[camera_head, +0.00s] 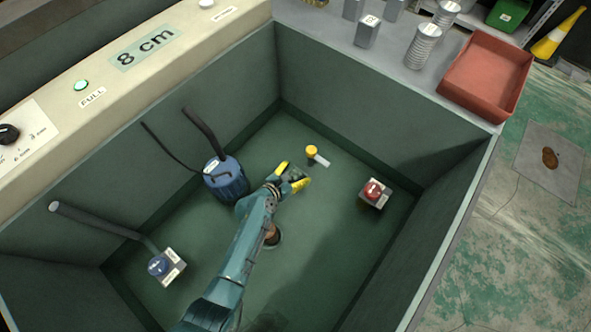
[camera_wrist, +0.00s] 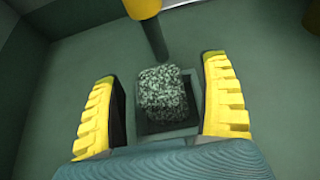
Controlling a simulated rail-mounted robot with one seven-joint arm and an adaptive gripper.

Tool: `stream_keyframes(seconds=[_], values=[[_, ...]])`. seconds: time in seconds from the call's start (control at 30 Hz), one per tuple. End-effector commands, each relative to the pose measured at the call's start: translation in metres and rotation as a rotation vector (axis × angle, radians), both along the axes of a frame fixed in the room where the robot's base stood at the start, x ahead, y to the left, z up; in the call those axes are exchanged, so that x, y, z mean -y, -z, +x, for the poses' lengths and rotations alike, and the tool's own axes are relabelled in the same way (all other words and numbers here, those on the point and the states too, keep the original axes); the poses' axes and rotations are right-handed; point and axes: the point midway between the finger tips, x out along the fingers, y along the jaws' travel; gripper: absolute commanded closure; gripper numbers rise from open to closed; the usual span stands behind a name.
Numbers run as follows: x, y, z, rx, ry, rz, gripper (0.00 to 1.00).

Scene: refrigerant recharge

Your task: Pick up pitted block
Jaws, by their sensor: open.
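The pitted block (camera_wrist: 163,92) is a rough, speckled grey block. In the wrist view it sits on a dark square base (camera_wrist: 150,126), between the two yellow fingers of my gripper (camera_wrist: 160,75). My gripper is open, with a visible gap between the block and each finger. In the head view my gripper (camera_head: 292,177) is low in the green tank, right of the blue ribbed container. The block is mostly hidden by the gripper there.
A yellow-topped post (camera_head: 312,151) stands just beyond the gripper; its yellow cap (camera_wrist: 142,8) shows in the wrist view. A blue ribbed container (camera_head: 226,180) is left. A red-topped box (camera_head: 373,194) is right. A blue-knobbed box (camera_head: 160,266) sits lower left. Tank walls surround all.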

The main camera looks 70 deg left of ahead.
Motion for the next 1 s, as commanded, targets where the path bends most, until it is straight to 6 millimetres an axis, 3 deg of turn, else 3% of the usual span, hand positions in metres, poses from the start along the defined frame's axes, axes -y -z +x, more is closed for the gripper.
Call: stream_keyframes(seconds=[0.03,0.1,0.4,0.8,1.0], values=[[-0.006,0.012,0.007,0.002,0.001,0.001,0.23],[-0.010,0.014,0.015,0.001,0.001,0.001,0.23],[-0.012,0.012,0.019,0.000,0.000,-0.001,0.25],[-0.012,0.012,0.019,0.002,-0.001,-0.001,0.99],[-0.014,0.009,0.020,0.005,-0.002,0.004,1.00]])
